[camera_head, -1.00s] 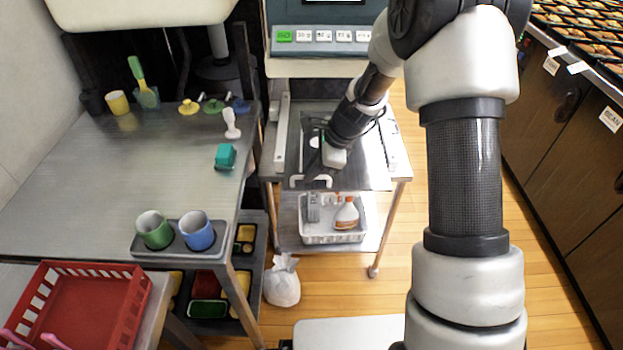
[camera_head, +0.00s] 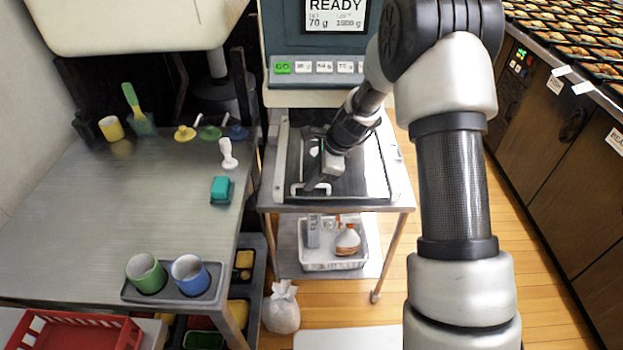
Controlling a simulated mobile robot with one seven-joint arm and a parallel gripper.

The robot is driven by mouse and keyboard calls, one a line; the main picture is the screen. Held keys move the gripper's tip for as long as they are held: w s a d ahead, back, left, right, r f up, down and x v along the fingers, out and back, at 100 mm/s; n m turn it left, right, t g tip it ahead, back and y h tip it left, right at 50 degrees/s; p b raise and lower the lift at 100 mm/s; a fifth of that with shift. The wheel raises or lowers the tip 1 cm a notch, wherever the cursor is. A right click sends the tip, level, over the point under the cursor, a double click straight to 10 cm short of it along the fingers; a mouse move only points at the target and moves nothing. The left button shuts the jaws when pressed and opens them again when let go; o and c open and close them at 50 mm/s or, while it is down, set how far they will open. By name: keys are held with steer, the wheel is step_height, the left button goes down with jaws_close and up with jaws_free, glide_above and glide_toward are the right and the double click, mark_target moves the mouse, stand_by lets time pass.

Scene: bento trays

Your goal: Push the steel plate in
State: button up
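The steel plate (camera_head: 365,178) is a flat, shiny sheet lying on the small steel cart (camera_head: 396,198) under the machine. It sits between the white side rails, with its front edge close to the cart's front edge. A white handle (camera_head: 297,188) stands at the plate's front left. My gripper (camera_head: 317,184) reaches down from the upper right, with its dark fingers at the handle. The fingers are small and partly hidden by the wrist, so I cannot tell whether they grip the handle or only touch it. The plate's far end is partly hidden by my arm.
The machine's screen (camera_head: 336,14) reads READY above a row of buttons (camera_head: 318,67). A white basket (camera_head: 333,264) with bottles is on the cart's lower shelf. A steel table (camera_head: 120,205) with cups stands left. A counter of bento trays (camera_head: 575,40) runs along the right.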

steer(key=shift+o, duration=0.9)
steer(key=p+v, duration=0.1)
steer(key=v, duration=0.6)
steer(key=shift+d+r, duration=0.2)
